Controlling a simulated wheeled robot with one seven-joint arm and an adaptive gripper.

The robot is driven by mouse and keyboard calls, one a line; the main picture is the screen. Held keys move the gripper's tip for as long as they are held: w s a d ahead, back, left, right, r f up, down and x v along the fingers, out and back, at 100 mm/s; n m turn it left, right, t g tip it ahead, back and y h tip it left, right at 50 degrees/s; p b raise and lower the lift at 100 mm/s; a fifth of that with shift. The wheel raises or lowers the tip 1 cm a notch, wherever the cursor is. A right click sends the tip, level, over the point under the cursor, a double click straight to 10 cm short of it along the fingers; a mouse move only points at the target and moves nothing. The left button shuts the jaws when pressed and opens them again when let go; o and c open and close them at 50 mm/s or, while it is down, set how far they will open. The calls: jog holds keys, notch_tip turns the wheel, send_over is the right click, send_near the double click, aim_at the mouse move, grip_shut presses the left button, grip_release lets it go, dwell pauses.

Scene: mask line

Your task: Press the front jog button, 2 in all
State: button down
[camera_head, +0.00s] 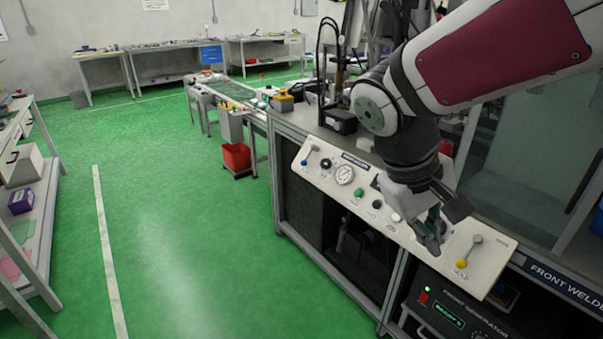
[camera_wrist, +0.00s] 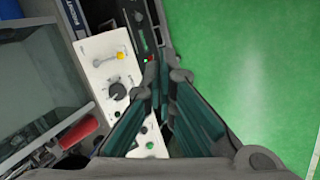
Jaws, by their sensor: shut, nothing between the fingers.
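The white sloped control panel (camera_head: 325,185) runs along the front of the machine. It carries a green button (camera_head: 358,192), a black button (camera_head: 377,204) and a pale button (camera_head: 396,217) with small labels. I cannot read which one is marked jog. My gripper (camera_head: 434,243) is shut and empty, pointing down over the right part of the panel, between the pale button and the yellow-tipped lever (camera_head: 462,263). I cannot tell whether it touches the panel. In the wrist view my closed fingers (camera_wrist: 165,76) lie beside the panel's black knob (camera_wrist: 117,91) and hide part of the panel.
A front generator unit (camera_head: 450,310) with a lit display is below the panel. A glass-like guard (camera_head: 530,165) stands behind. Green floor is free at left.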

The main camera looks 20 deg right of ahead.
aim_at(392, 217)
jog(key=w+d+f+n+h+b, duration=0.1)
jog(key=w+d+f+h+b, duration=0.2)
jog(key=w, duration=0.5)
jog(key=w+d+f+n+t+h+b, duration=0.1)
jog(key=w+d+f+n+h+b, duration=0.1)
jog(key=w+f+h+b, duration=0.4)
jog(key=w+d+f+n+h+b, duration=0.2)
jog(key=w+d+f+h+b, duration=0.2)
jog(key=w+f, duration=0.4)
jog(key=w+b, duration=0.1)
jog(key=w, duration=0.2)
jog(key=shift+w+t+h+b, duration=0.3)
jog(key=shift+w+b, duration=0.05)
jog(key=shift+w, duration=0.05)
jog(key=shift+w+d+f+b, duration=0.35)
jog(key=shift+d+f+b, duration=0.5)
jog(key=shift+d+f, duration=0.15)
jog(key=shift+w+d+f+b, duration=0.4)
jog(key=shift+d+f+b, duration=0.45)
jog(key=shift+d, duration=0.3)
jog(key=shift+w+d+f+b, duration=0.35)
jog(key=shift+d+f+b, duration=0.45)
jog(key=shift+d+f, duration=0.25)
jog(key=shift+d, duration=0.1)
jog(key=shift+w+d+f, duration=0.1)
jog(key=shift+d+f, duration=0.1)
